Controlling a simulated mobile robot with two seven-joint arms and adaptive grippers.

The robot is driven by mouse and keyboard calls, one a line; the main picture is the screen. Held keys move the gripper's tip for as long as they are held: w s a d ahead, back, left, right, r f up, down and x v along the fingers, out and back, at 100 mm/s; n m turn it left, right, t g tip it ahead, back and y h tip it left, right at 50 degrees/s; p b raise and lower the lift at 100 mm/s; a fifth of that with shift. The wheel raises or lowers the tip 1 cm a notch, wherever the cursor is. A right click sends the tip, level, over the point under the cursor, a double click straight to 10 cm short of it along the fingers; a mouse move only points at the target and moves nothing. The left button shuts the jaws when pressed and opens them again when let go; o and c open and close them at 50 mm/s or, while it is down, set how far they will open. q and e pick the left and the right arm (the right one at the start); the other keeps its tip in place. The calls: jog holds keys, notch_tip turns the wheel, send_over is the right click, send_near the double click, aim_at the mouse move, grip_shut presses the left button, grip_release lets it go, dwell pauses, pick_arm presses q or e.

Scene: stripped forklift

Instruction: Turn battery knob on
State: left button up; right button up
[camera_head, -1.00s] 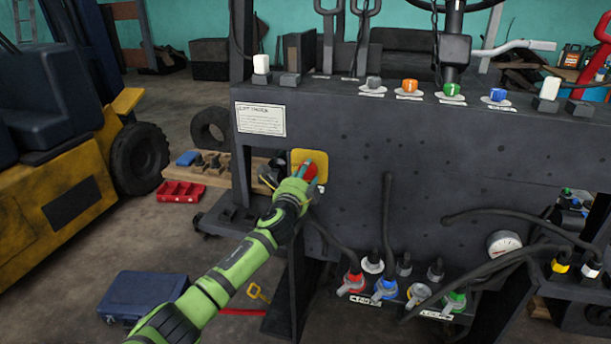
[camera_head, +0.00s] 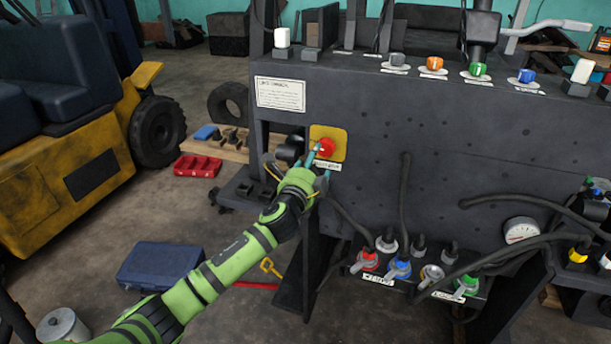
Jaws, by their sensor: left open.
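The battery knob (camera_head: 325,147) is red and sits on a yellow square plate (camera_head: 341,136) on the front of the dark grey forklift panel (camera_head: 440,130). A small white label (camera_head: 328,166) is just below it. My left gripper (camera_head: 318,166) comes in from the lower left on a green arm. Its fingers are open, just below and left of the knob, and one fingertip overlaps the knob's left edge in the picture. I cannot tell whether it touches. My right gripper is not in view.
Black connectors (camera_head: 291,150) stick out left of the plate. Cables and colored valves (camera_head: 400,266) sit low on the panel. Colored knobs (camera_head: 433,66) line the top ledge. A blue case (camera_head: 160,266) and a red tray (camera_head: 197,166) lie on the floor at left.

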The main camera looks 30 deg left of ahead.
pick_arm(q)
jog(key=s, duration=0.5)
jog(key=shift+s+d, duration=0.3)
jog(key=shift+s, duration=0.05)
jog(key=s+a+f+n+g, duration=0.1)
jog(key=s+f+n+g, duration=0.15)
jog(key=f, duration=0.95)
jog(key=s+a+f+n+g, duration=0.1)
jog(key=s+f+n+g, duration=0.15)
jog(key=f, duration=0.95)
jog(key=s+f+n+g, duration=0.1)
jog(key=s+f+g, duration=0.1)
jog(key=s+f, duration=0.45)
jog(key=s+f+n+g, duration=0.2)
jog(key=s+f, duration=0.1)
jog(key=f, duration=0.7)
jog(key=s+d+f+n+g+h, duration=0.2)
jog(key=s+d+f+n+g, duration=0.15)
jog(key=s+f, duration=0.95)
jog(key=s+d+f+n+g, duration=0.2)
jog(key=s+d+f, duration=0.1)
jog(key=s, duration=1)
jog(key=s+d+f+n+g, duration=0.2)
jog(key=s+f, duration=0.1)
jog(key=s, duration=1)
jog(key=shift+s+d+f+h, duration=0.2)
jog(key=shift+s+d+h, duration=0.1)
jog(key=shift+s+d, duration=0.1)
jog(key=shift+n, duration=0.25)
